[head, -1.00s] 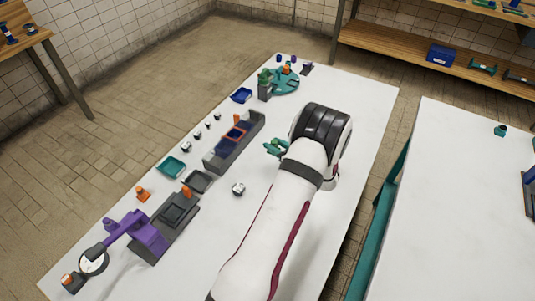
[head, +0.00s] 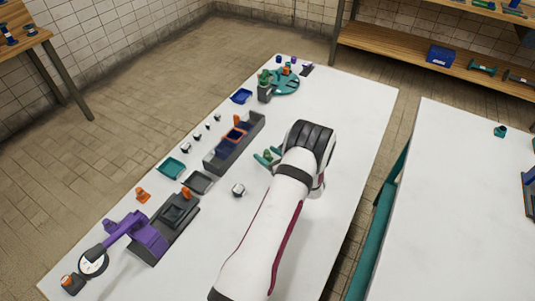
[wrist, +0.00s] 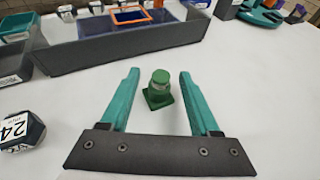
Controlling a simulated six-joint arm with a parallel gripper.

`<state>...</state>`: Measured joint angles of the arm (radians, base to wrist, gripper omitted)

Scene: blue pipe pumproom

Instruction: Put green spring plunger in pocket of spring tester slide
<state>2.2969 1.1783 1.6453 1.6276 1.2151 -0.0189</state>
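The green spring plunger (wrist: 159,90), with a square foot and round top, stands upright on the white table. My gripper (wrist: 159,74) is open, its teal fingers on either side of the plunger with gaps. In the head view my gripper (head: 267,156) is low over the table, beside the long grey trough. The trough (head: 218,158) holds dark blue parts and an orange frame; it also shows in the wrist view (wrist: 120,46). A dark grey base (head: 160,238) with a recessed block and purple arm stands nearer. I cannot tell for certain which holds the slide's pocket.
A dark block marked 24 (wrist: 20,130) is left of my gripper; it also shows in the head view (head: 238,190). The table right of my arm is clear.

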